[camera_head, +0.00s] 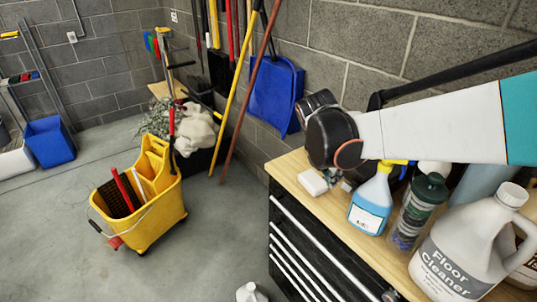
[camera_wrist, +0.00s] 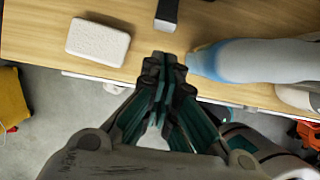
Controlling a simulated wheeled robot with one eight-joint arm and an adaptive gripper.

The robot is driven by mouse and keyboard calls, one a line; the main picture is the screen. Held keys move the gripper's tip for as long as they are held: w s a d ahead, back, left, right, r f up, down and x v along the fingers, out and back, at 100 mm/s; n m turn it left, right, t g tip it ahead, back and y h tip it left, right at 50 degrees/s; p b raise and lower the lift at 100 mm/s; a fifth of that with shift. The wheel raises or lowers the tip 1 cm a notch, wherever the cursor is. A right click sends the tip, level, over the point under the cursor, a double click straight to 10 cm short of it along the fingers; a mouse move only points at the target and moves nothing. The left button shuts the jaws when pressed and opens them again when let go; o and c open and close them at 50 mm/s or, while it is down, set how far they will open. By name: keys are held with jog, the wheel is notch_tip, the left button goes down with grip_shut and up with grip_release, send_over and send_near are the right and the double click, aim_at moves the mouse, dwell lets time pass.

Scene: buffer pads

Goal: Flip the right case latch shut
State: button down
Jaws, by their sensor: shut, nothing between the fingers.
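I cannot make out a case or its right latch for certain in either view. In the wrist view my gripper (camera_wrist: 165,68) is shut and empty, its fingertips over the front part of the wooden bench top (camera_wrist: 40,25). A small dark and pale grey piece (camera_wrist: 167,14) lies just beyond the fingertips; I cannot tell what it is. In the head view my arm reaches in from the right over the bench, and the gripper is mostly hidden below the wrist.
A white block (camera_wrist: 98,43) lies left of the fingertips. A blue spray bottle (camera_head: 370,205) stands close on the right, then a dark green bottle (camera_head: 420,210) and a floor cleaner jug (camera_head: 465,250). A yellow mop bucket (camera_head: 150,200) stands on the floor, left of the black drawers (camera_head: 320,250).

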aim_at(352, 187)
jog(key=b+x, duration=0.3)
jog(key=x, duration=0.6)
jog(key=shift+d+f, duration=0.1)
jog(key=shift+f, duration=0.2)
